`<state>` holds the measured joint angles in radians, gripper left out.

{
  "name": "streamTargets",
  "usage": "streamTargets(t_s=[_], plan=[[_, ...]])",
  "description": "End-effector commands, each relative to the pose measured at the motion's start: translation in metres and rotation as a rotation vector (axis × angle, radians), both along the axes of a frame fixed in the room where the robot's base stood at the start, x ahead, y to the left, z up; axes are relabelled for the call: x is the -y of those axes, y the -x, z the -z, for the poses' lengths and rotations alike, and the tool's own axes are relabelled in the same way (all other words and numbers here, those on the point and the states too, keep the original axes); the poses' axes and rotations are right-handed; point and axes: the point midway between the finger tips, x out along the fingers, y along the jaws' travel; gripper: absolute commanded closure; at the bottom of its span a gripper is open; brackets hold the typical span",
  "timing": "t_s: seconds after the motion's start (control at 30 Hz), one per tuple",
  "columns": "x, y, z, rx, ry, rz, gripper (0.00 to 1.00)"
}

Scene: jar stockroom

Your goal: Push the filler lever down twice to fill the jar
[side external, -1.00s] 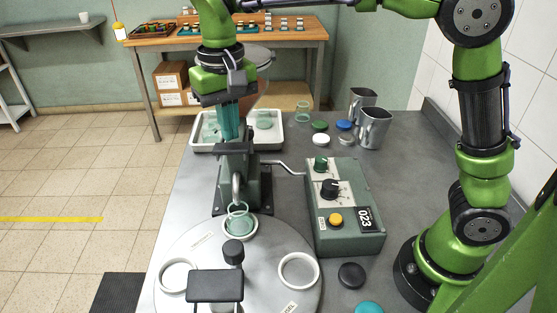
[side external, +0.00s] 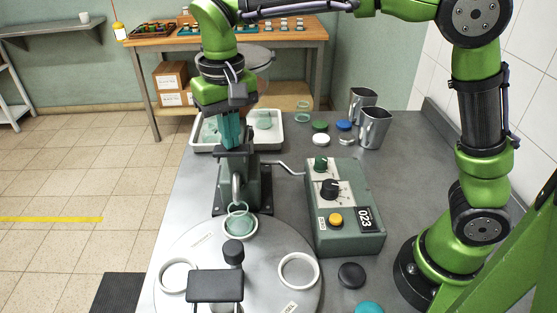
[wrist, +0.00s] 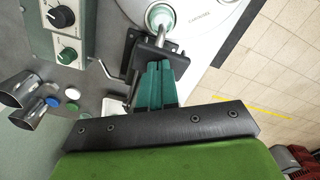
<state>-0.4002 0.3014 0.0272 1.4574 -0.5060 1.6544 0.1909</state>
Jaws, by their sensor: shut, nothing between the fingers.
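The filler (side external: 252,188) is a grey-green machine on a dark base, with a spout over the turntable. A dark flat pad (side external: 234,153) at its top looks like the lever's end; it also shows in the wrist view (wrist: 150,54). My gripper (side external: 231,146) has teal fingers, shut and empty, pointing down at the pad. In the wrist view the fingertips (wrist: 161,64) meet the pad's edge; I cannot tell how hard they press. The jar (side external: 239,219), clear with a greenish look, stands under the spout in a white ring on the turntable (side external: 200,240).
A control box (side external: 343,225) with knobs and a yellow button stands right of the filler. A bent rod (side external: 283,164) reaches toward it. A white tray (side external: 285,140) with jars is behind. Lids (side external: 321,140) and metal cups (side external: 373,128) are at the back right.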

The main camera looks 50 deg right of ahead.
Motion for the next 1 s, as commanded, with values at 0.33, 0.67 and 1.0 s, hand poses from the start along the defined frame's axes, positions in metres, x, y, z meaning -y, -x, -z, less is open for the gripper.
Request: streamTargets(t_s=[0.33, 0.67, 1.0], plan=[[0.000, 0.001, 0.014, -0.002, 0.004, 0.000, 1.00], [0.000, 0.001, 0.025, -0.001, 0.005, 0.000, 1.00], [-0.001, 0.002, 0.037, -0.002, 0.004, 0.001, 1.00]])
